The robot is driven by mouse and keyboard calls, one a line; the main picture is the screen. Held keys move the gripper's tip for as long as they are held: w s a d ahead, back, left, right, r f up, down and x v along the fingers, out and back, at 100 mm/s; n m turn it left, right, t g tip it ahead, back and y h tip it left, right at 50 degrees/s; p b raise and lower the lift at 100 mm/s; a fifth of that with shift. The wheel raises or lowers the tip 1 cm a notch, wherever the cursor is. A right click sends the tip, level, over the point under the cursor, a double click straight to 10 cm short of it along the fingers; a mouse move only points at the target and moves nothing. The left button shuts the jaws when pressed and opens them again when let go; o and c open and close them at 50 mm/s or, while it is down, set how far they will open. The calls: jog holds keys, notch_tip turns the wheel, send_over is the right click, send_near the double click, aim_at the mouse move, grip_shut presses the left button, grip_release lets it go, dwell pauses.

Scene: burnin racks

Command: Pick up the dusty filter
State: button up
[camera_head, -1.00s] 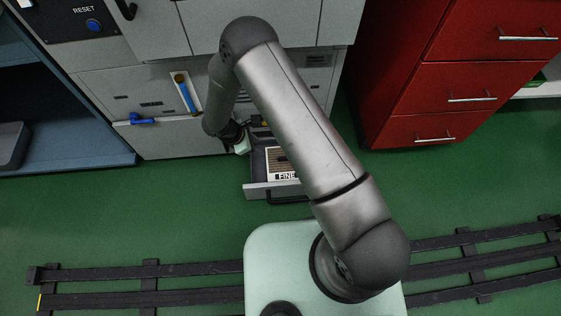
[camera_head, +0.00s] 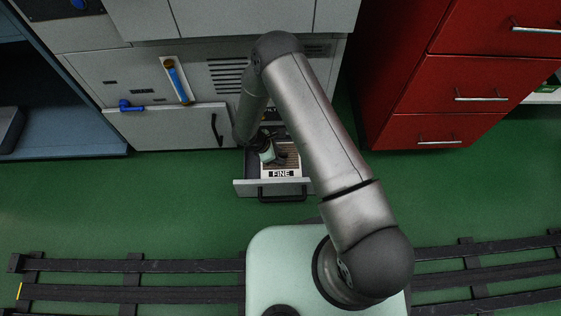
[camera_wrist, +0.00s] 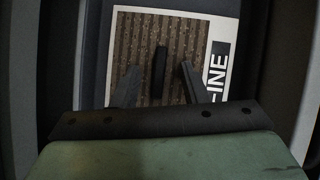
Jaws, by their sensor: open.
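A filter (camera_head: 292,164) with a pale frame, brown striped pleats and a FINE label lies in a pulled-out drawer (camera_head: 245,187) low in the grey cabinet. In the wrist view the filter (camera_wrist: 203,38) shows grey-brown, speckled pleats, and a dark upright tab (camera_wrist: 159,72) stands at its middle. My gripper (camera_head: 270,157) is over the drawer, partly hidden by my arm in the head view. In the wrist view my gripper (camera_wrist: 158,75) is open, with one finger on each side of the tab and a gap to both. I cannot tell how far the fingertips are above the filter.
The drawer's front has a dark handle (camera_head: 283,195). A grey panel with a black handle (camera_head: 214,129) and a blue lever (camera_head: 130,106) is to the left. A red drawer cabinet (camera_head: 440,95) stands to the right.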

jog(key=shift+c, duration=0.3)
grip_shut()
jog(key=shift+r, duration=0.1)
